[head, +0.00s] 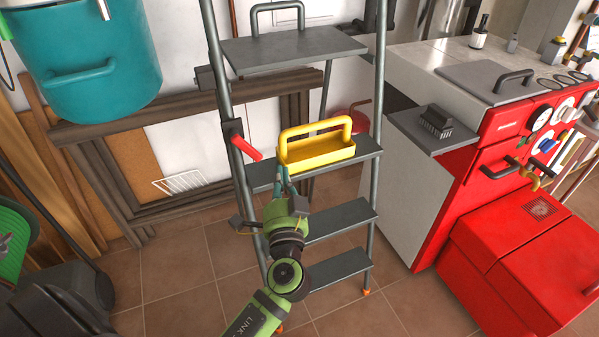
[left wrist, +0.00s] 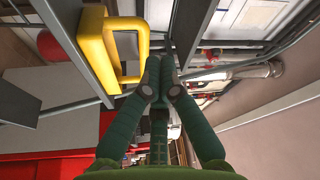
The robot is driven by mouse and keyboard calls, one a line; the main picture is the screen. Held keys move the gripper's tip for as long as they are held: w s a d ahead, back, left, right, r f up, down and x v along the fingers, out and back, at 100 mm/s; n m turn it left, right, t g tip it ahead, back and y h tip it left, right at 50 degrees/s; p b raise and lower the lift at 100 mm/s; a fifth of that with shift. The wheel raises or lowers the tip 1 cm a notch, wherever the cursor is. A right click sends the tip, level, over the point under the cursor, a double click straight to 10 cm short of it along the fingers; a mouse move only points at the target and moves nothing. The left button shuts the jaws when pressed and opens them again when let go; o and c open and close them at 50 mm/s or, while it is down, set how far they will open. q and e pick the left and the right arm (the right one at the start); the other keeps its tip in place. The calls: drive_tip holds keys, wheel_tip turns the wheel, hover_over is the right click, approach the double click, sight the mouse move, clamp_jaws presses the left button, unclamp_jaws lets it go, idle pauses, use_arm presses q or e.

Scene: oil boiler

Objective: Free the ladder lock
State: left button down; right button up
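The grey stepladder (head: 340,215) stands upright in the middle of the head view. Its lock, a short red lever (head: 246,149) on a dark bracket, sits on the left rail and points down to the right. My left gripper (head: 281,172) is just below and right of the lever, in front of the step with the yellow tray, apart from the lever. In the left wrist view the fingertips (left wrist: 154,80) meet with nothing visible between them. The lever cannot be made out there. My right gripper is not in view.
A yellow handled tray (head: 318,152) stands on a ladder step, close to my left gripper; it also shows in the left wrist view (left wrist: 95,50). The red boiler (head: 520,140) is at right. A teal tank (head: 90,60) and wooden frames (head: 110,180) are at left.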

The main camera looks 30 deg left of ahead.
sight(246, 145)
use_arm(q)
drive_tip(key=s+a+r+p+x, duration=0.1)
drive_tip(key=r+p+x, duration=0.15)
drive_tip(key=x, duration=0.85)
drive_tip(key=s+f, duration=0.1)
drive_tip(key=s+a+f, duration=0.1)
drive_tip(key=s+f+p, duration=0.1)
drive_tip(key=shift+a+f, duration=0.25)
drive_tip(key=shift+a, duration=0.1)
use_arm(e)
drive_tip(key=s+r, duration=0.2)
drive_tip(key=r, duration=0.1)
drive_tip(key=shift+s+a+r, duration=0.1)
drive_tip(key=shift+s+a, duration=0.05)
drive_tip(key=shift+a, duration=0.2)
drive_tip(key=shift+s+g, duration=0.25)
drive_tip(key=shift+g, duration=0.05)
use_arm(q)
drive_tip(key=shift+s+f, duration=0.1)
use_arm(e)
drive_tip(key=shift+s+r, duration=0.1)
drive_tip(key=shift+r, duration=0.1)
